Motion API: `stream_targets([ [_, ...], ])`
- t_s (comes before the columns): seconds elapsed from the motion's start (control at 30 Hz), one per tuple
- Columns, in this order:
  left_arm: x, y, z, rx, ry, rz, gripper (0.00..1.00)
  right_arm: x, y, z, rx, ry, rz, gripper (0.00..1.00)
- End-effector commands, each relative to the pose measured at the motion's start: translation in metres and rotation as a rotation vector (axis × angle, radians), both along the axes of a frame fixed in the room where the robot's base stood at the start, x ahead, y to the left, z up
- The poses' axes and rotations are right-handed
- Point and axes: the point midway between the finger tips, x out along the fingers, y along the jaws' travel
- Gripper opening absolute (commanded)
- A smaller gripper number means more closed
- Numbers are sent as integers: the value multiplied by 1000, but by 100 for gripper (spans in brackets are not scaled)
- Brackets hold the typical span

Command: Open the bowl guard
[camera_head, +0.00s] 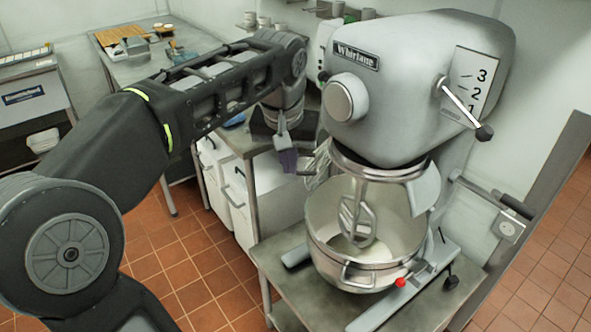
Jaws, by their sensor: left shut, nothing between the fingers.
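The big grey stand mixer (420,75) stands on a low metal table. Its steel bowl (330,215) sits under the head with a flat beater (357,220) hanging into it. The wire bowl guard (319,166) shows as a small piece at the left of the mixer neck. A solid grey panel (424,190) hangs at the neck's right side, and the bowl's front is uncovered. My left gripper (297,162) points down just left of the wire guard, its fingers shut and empty. I cannot tell whether it touches the guard. My right gripper is not in view.
The low metal table (293,291) carries the mixer. A speed lever (465,107) sticks out from the mixer's right side. White bins (268,185) stand under a counter behind my left arm. Tiled floor (205,285) is open at the lower left.

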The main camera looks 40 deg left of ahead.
Motion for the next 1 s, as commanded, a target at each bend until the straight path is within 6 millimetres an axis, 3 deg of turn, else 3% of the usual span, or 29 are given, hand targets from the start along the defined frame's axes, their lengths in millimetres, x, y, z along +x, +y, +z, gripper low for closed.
stream_targets([
  [0.3, 17, 8, -59, -2, 5, 0, 0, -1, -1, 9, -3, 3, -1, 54],
  [0.6, 49, 23, -64, -1, 1, -1, 0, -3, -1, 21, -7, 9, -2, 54],
  [1.0, 51, 23, -66, -1, 0, -1, 0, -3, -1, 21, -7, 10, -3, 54],
])
